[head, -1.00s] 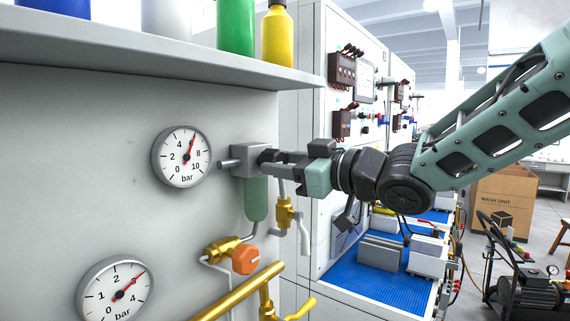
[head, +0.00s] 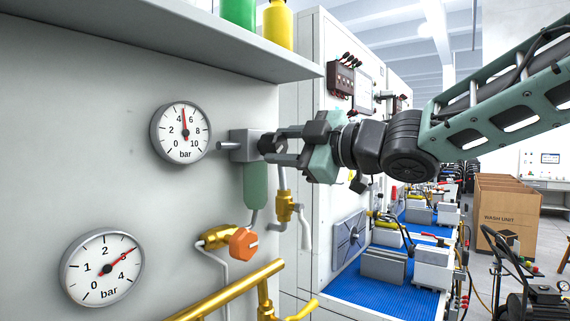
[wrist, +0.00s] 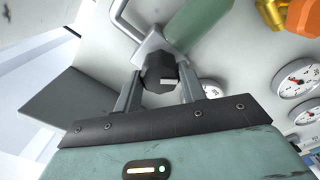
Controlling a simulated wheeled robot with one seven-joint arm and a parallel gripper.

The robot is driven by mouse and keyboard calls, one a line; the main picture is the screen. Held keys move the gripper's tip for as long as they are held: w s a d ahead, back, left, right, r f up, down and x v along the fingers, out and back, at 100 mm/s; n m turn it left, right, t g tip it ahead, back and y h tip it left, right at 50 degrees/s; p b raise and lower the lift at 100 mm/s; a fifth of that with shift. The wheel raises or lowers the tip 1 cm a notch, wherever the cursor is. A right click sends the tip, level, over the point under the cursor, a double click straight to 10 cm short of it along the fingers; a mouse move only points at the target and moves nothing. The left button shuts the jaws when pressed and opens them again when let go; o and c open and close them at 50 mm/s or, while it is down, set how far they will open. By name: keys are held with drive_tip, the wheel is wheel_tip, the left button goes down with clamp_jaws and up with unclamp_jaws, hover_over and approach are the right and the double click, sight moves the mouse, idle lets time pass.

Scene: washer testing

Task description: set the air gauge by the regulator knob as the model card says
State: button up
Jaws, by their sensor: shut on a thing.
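The air gauge (head: 181,132), a round white dial marked 0 to 10 bar, is on the grey panel in the head view. Its red needle points almost straight up, near 5, between 4 and 6. The grey regulator block (head: 240,146) is to its right, with a green bowl (head: 255,185) below. My gripper (head: 274,146) is shut on the dark regulator knob (wrist: 159,75), with one finger on each side. The knob has a white mark on its face in the wrist view. I see no readable model card.
A second gauge (head: 103,267), marked 0 to 4 bar, reads about 3. An orange knob (head: 243,243) on a brass valve and a yellow pipe (head: 232,292) are below my gripper. A shelf (head: 170,45) with bottles overhangs the panel above.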

drive_tip(key=shift+f+n+b, duration=0.15)
drive_tip(key=shift+n+b, duration=1.25)
drive_tip(key=shift+n, duration=0.6)
drive_tip(key=o, duration=1)
drive_tip(key=shift+c, duration=0.2)
